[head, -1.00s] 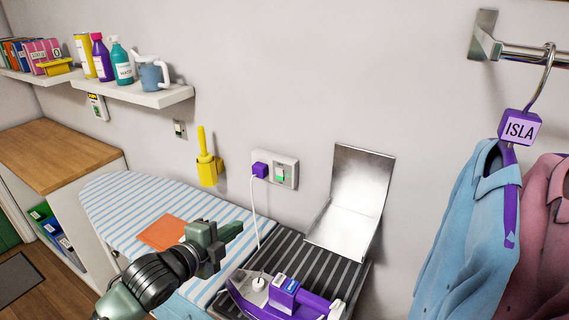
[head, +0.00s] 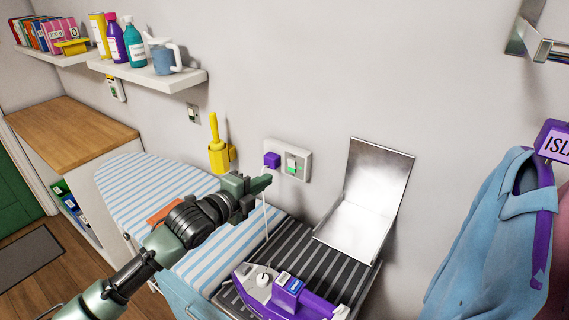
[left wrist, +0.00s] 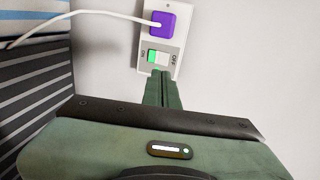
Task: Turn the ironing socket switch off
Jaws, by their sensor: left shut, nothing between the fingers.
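The white ironing socket plate (head: 305,172) is on the wall above the ironing board; it also shows in the left wrist view (left wrist: 179,28). A purple plug (head: 271,160) with a white cord sits in it. Beside the plug is the rocker switch (head: 293,165); in the left wrist view the switch (left wrist: 159,58) has ON and OFF labels, with green showing at the ON end. My left gripper (head: 266,182) is shut and empty, just below the plate. In the left wrist view its fingertips (left wrist: 163,74) point at the switch; I cannot tell whether they touch it. My right gripper is out of view.
A purple iron (head: 285,292) rests on a dark striped surface (head: 317,262) below the socket. A metal panel (head: 372,190) stands right of the socket, and a yellow holder (head: 220,158) hangs left. Shirts (head: 490,240) hang at far right.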

